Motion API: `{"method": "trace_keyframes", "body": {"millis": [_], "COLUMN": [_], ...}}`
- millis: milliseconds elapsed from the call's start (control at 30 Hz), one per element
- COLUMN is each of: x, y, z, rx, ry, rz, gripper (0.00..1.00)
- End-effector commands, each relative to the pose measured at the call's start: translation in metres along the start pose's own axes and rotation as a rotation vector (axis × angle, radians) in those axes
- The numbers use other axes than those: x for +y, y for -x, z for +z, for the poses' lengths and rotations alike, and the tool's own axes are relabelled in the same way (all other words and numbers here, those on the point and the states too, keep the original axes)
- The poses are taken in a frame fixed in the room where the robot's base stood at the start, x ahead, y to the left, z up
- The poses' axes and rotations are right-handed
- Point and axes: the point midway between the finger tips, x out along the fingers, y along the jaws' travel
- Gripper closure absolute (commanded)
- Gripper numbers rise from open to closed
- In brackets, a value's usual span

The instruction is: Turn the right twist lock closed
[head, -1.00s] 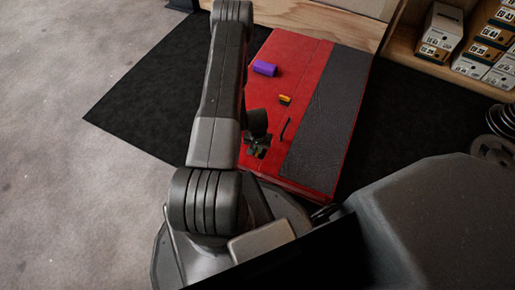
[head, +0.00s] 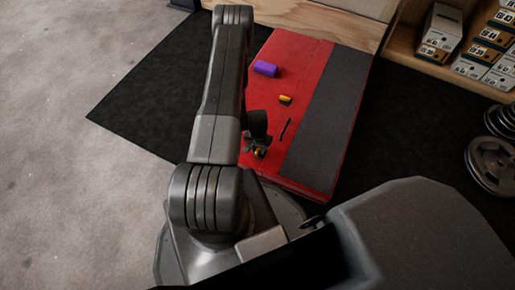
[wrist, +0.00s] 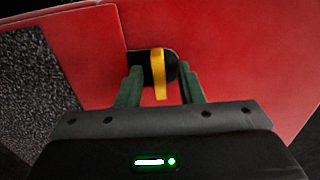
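In the wrist view, a twist lock with a black round body (wrist: 171,66) and a yellow lever (wrist: 158,76) sits on the red surface. My gripper (wrist: 159,70) is open around it, its two dark green fingers on either side of the yellow lever with gaps between. In the head view, my gripper (head: 256,148) is low over the near part of the red pad (head: 300,55), with a bit of yellow beside it. A second yellow-and-black piece (head: 285,100) lies farther back on the pad. My arm hides the pad's left part.
A purple block (head: 265,68) is on the pad's far part. A grey strip (head: 325,110) runs along its right side. A black mat (head: 150,95) lies underneath. Boxes (head: 440,30) on a wooden shelf stand at the back right, and weight plates (head: 490,165) lie at the right.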

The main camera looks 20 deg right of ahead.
Motion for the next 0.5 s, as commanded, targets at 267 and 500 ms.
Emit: {"method": "trace_keyframes", "body": {"millis": [267,500], "x": [0.0,0.0], "y": [0.001,0.035], "z": [0.0,0.0], "rx": [0.0,0.001], "ry": [0.001,0.002], "rz": [0.0,0.0], "gripper": [0.66,0.66]}}
